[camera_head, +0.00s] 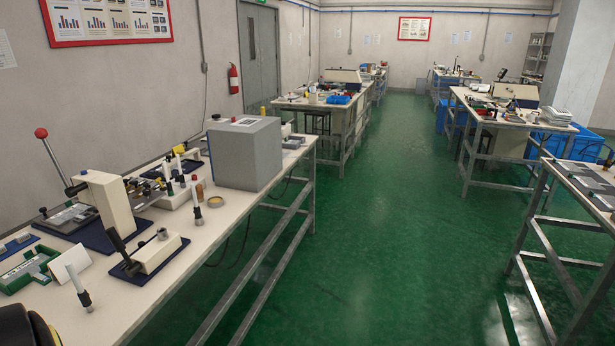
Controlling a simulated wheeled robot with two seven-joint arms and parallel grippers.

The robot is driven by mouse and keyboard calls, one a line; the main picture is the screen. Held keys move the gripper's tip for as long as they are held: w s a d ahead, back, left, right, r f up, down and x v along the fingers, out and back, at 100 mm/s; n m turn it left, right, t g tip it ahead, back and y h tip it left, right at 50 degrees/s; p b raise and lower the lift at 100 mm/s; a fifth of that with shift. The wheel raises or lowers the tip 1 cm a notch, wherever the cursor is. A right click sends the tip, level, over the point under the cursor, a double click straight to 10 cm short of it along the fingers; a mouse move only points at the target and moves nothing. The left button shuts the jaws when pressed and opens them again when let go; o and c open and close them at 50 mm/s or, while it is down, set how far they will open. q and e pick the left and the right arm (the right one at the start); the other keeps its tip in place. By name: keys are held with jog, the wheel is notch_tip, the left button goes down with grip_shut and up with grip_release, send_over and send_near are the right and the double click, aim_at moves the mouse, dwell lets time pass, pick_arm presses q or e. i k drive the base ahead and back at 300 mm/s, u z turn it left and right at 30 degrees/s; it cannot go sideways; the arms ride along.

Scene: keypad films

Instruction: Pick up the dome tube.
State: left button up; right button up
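I cannot tell for certain which tube is the dome tube. A white tube with a dark end (77,286) stands slightly tilted near the front edge of the left bench, beside a blank white card (70,259).
The left bench (140,294) holds a lever press (104,205), a black-handled tool on a dark base (152,253), a green tray marked with letters (27,268) and a large grey box (245,153). The green floor (385,230) between the benches is clear.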

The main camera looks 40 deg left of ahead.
aim_at(197, 210)
jog(key=u, duration=0.2)
jog(key=i, duration=2)
jog(key=u, duration=0.9)
jog(key=i, duration=1.65)
jog(key=u, duration=2)
jog(key=i, duration=0.9)
jog(key=u, duration=0.7)
